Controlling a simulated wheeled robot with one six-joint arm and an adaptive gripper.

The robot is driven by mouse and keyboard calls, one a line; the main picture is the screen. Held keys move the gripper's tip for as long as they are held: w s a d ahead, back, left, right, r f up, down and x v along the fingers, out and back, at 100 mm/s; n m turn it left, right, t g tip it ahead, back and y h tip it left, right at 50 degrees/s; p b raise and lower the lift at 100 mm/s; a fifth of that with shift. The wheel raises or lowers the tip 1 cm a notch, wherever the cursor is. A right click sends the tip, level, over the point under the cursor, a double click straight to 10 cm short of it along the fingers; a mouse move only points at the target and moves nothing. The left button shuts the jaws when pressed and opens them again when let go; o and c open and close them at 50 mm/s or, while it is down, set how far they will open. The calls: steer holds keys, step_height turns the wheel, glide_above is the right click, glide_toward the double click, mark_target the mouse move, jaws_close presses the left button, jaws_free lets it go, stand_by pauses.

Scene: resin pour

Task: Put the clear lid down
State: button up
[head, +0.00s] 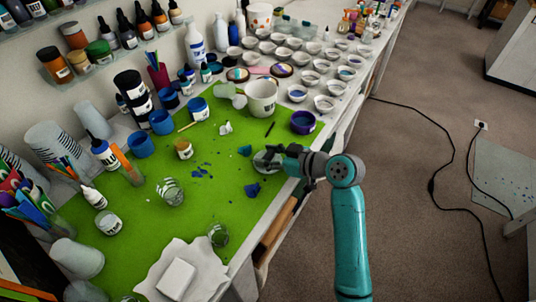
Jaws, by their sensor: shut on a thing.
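The clear lid (264,163) shows as a pale, see-through round shape near the right edge of the green mat (215,205). My gripper (279,158) reaches in from the right and is shut on the lid. The fingers cover the lid's right side. I cannot tell whether the lid touches the mat or is held just above it.
Clear cups (171,191) and a white block on paper (176,279) are nearer. Mid-mat has some free room. Small cups crowd the back.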

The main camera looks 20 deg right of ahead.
steer(key=o, duration=0.9)
steer(key=shift+s+d+r, duration=0.15)
steer(key=v, duration=1.1)
steer(key=shift+s+d+r, duration=0.1)
steer(key=shift+s+r, duration=0.05)
steer(key=shift+s, duration=0.1)
